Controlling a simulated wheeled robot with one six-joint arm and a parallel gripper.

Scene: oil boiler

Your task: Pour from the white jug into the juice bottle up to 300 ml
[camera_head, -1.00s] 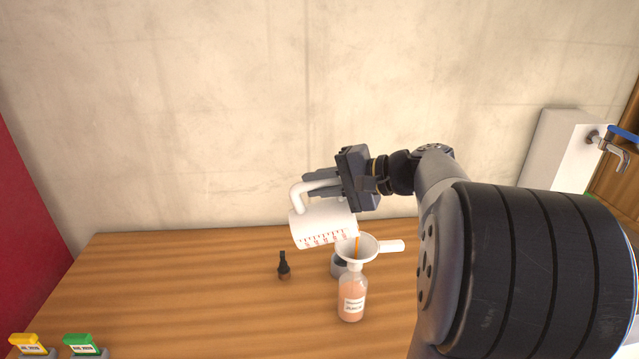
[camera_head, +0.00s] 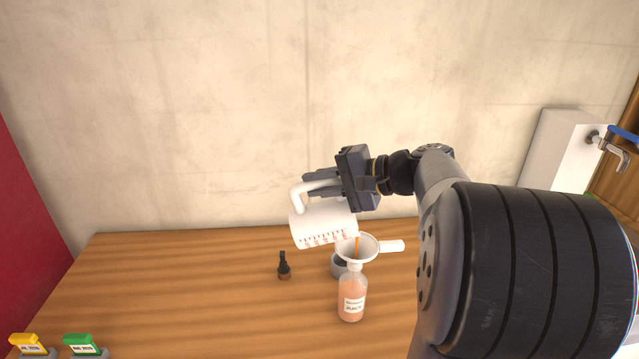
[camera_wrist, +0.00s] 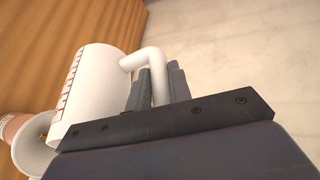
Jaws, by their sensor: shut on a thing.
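My gripper (camera_head: 322,184) is shut on the handle of the white jug (camera_head: 318,225), which is tilted above the table with its mouth down to the right. The jug with its red scale marks also shows in the wrist view (camera_wrist: 95,85). A thin orange stream runs from the jug into the white funnel (camera_head: 352,249). The funnel sits in the neck of the juice bottle (camera_head: 351,285), which stands upright with orange-pink liquid and a white label. The level inside cannot be read against a scale. In the wrist view the funnel (camera_wrist: 30,150) is partly cut off.
A small dark dropper bottle (camera_head: 284,266) stands left of the juice bottle. A grey round object (camera_head: 338,265) is partly hidden behind the funnel. Yellow (camera_head: 30,342) and green (camera_head: 80,343) boxes are at the lower left.

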